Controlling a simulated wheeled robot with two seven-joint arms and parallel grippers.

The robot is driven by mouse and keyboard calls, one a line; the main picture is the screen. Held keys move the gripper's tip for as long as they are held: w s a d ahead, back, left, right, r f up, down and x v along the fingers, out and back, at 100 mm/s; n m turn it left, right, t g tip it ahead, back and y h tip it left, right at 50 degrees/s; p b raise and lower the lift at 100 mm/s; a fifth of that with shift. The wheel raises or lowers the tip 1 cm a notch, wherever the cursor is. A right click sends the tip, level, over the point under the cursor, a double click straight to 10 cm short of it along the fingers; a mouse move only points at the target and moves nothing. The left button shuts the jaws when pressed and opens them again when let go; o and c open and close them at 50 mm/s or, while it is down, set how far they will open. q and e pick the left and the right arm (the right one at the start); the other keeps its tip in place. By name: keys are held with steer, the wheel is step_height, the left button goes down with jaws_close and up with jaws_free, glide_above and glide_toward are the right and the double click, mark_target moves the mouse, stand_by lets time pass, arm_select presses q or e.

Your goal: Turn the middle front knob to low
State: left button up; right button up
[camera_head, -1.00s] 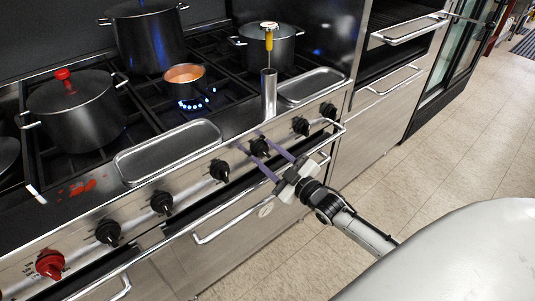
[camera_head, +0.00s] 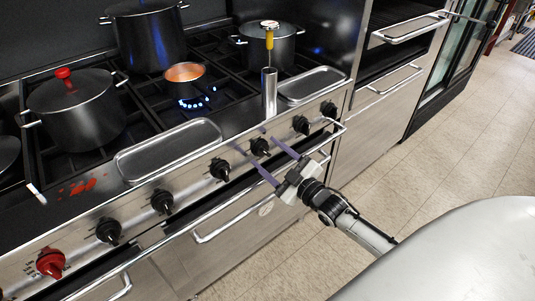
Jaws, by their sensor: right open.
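A row of black knobs runs along the stove's front panel, with a red knob (camera_head: 50,263) at the left end. My right gripper (camera_head: 252,139) is open in front of the panel. Its two thin purple fingers point at the panel, one on each side of a black knob (camera_head: 260,147) right of the row's middle. I cannot tell whether they touch it. Another black knob (camera_head: 220,169) is just left of the fingers, and one more (camera_head: 301,125) is to their right. The knobs' settings are too small to read. My left gripper is not in view.
A copper pan (camera_head: 185,75) sits over a lit blue flame. Dark pots stand around it, one with a red-knobbed lid (camera_head: 72,100). Two metal trays (camera_head: 168,150) lie along the stove's front edge. A steel oven handle (camera_head: 240,218) runs below the knobs. Tiled floor is clear at right.

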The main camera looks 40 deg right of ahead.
steer(key=s, duration=0.9)
steer(key=shift+s+d, duration=0.25)
steer(key=shift+d, duration=0.15)
steer(key=s+a+f+m+g+y, duration=0.1)
steer(key=s+a+f+m+g, duration=0.4)
steer(key=s+a+f, duration=1.2)
steer(key=a+g, duration=0.2)
steer(key=g, duration=0.2)
steer(key=shift+s+m, duration=0.4)
